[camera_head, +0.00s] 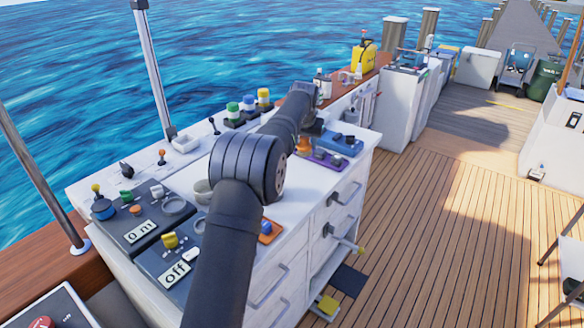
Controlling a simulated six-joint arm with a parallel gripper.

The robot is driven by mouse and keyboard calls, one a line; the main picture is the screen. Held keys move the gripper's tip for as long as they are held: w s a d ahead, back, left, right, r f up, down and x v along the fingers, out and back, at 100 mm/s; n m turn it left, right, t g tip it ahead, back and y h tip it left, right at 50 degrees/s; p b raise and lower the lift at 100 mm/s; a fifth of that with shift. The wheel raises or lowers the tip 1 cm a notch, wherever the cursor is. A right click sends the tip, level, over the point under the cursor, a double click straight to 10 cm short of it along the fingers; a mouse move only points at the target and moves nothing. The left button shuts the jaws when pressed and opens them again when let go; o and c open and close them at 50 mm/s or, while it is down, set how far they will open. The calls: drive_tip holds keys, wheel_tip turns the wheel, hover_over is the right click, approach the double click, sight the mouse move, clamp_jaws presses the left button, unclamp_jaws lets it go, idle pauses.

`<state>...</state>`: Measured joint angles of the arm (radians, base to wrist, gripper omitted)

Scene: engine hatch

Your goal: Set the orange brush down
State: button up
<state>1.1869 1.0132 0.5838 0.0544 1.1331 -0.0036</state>
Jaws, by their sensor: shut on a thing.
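My arm reaches over the white cabinet top (310,185), and my gripper (308,128) is at its far end, low above the back right part of the top. The gripper is mostly hidden by my own wrist. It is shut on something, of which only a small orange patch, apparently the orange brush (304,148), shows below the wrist. The brush's shape and whether it touches the surface cannot be made out.
A blue tray (340,144) and a purple tray (328,161) lie right of the gripper. An orange tray (270,231) lies nearer, by the front edge. Capped bottles (248,104) stand behind left. Dark panels (150,215) fill the left. Some white top is bare.

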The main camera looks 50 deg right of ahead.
drive_tip(key=s+d, duration=0.3)
drive_tip(key=s, duration=0.1)
drive_tip(key=w+f, duration=0.2)
drive_tip(key=w, duration=0.1)
drive_tip(key=w+f, duration=0.2)
drive_tip(key=w, duration=0.2)
drive_tip(key=w+d+f, duration=0.1)
drive_tip(key=w+f, duration=0.1)
drive_tip(key=w, duration=0.2)
drive_tip(key=shift+d+f, duration=0.1)
drive_tip(key=shift+f, duration=2.25)
drive_tip(key=shift+f, duration=0.2)
drive_tip(key=o, duration=1.1)
drive_tip(key=shift+r, duration=0.1)
